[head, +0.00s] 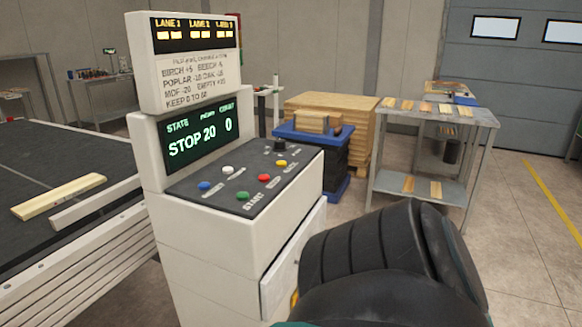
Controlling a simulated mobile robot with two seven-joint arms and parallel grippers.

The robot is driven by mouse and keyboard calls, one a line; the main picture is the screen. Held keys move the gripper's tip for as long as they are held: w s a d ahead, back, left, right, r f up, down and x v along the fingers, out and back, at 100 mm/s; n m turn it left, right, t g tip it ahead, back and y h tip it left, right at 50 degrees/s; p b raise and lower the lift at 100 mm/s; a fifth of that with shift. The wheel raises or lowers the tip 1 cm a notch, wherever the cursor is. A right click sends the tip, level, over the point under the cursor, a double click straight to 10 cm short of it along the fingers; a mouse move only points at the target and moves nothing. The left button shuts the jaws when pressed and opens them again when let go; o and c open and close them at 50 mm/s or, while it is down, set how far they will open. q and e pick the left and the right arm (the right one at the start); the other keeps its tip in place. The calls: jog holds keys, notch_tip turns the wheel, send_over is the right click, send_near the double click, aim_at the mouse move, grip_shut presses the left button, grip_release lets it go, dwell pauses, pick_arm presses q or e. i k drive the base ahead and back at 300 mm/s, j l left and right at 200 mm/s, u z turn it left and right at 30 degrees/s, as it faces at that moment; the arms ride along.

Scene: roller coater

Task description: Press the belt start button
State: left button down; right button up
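The control console (225,245) stands in the middle of the head view. Its dark sloped panel carries a green button (243,196) at the near edge, with the word START beside it. A red button (264,178), a yellow button (281,163), a blue button (204,186), a white button (227,170) and a black knob (280,145) are on the same panel. The console screen (202,134) reads STOP, 20 and 0. Neither gripper shows. A black ribbed part, seemingly of my own arm, fills the lower right, apart from the green button in the picture.
A dark belt (40,160) with a wooden board (59,196) on it lies left of the console. A lane sign (185,60) tops the console. A metal table (437,112) with wood samples and a stack of boards (362,125) stand behind. Floor at right is clear.

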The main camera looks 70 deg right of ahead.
aim_at(242, 196)
jog(key=z, duration=2.1)
